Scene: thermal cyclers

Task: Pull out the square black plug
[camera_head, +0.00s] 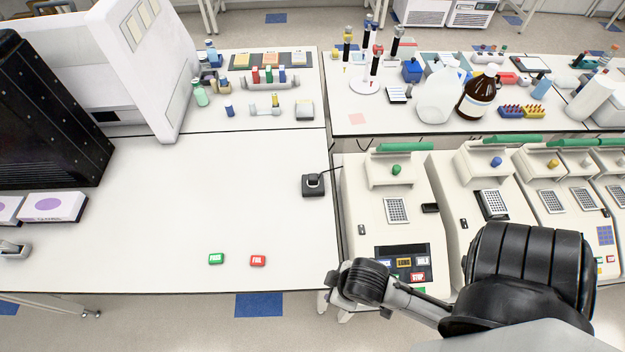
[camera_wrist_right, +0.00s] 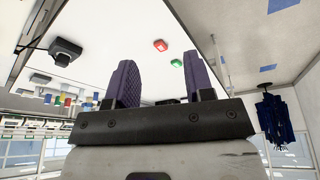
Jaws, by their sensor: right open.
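A square black block (camera_head: 313,190) sits near the right edge of the left white table. A small plug-like piece stands on it, with a thin black cable running right; whether the piece is fully seated is too small to tell. In the right wrist view the block (camera_wrist_right: 66,50) is at the upper left, with its cable. My right gripper (camera_wrist_right: 162,80) is open and empty, its two purple fingers apart, and the block lies outside them. In the head view my right arm reaches in from the lower right, its hand near the table's front right corner. My left gripper is not in view.
A green button (camera_head: 216,259) and a red button (camera_head: 257,260) lie near the front edge. Thermal cyclers (camera_head: 365,215) stand right of the table. Racks and bottles fill the back. A big white machine (camera_head: 150,60) stands left. The table's middle is clear.

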